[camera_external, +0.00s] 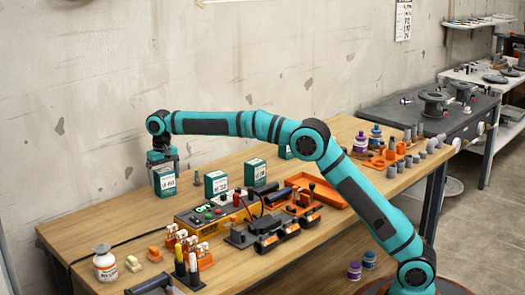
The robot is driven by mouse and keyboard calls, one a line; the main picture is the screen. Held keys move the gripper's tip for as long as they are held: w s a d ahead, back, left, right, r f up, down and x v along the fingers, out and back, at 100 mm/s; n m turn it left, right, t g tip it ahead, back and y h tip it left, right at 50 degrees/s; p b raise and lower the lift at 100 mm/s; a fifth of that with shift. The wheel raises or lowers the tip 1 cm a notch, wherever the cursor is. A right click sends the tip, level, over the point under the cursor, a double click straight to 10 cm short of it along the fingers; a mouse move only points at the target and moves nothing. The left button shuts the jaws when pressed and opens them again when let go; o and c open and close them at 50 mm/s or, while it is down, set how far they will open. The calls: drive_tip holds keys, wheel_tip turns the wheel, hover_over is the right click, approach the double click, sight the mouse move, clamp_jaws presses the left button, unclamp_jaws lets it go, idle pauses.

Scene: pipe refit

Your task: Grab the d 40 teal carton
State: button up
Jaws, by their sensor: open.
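Several teal cartons with white labels stand on the wooden table. The leftmost carton (165,183) is directly under my gripper (164,165). Its label lettering is too small to read surely, and its top is partly hidden by the gripper. My gripper points down and is open, with its fingers at the carton's upper part; I cannot tell whether they touch it. A second carton (216,185) and a third carton (255,173) stand to the right. A fourth carton (285,152) is partly hidden behind my arm.
A small grey fitting (197,178) stands close right of the leftmost carton. A control box (215,217) and orange-black tools (270,232) fill the table's middle. A white bottle (105,265) stands front left. The table's left part (110,215) is mostly clear, crossed by a black cable.

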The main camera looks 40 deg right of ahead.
drive_tip(key=shift+f, duration=0.2)
drive_tip(key=c, duration=1.3)
drive_tip(key=shift+o, duration=0.3)
drive_tip(key=shift+r, duration=0.1)
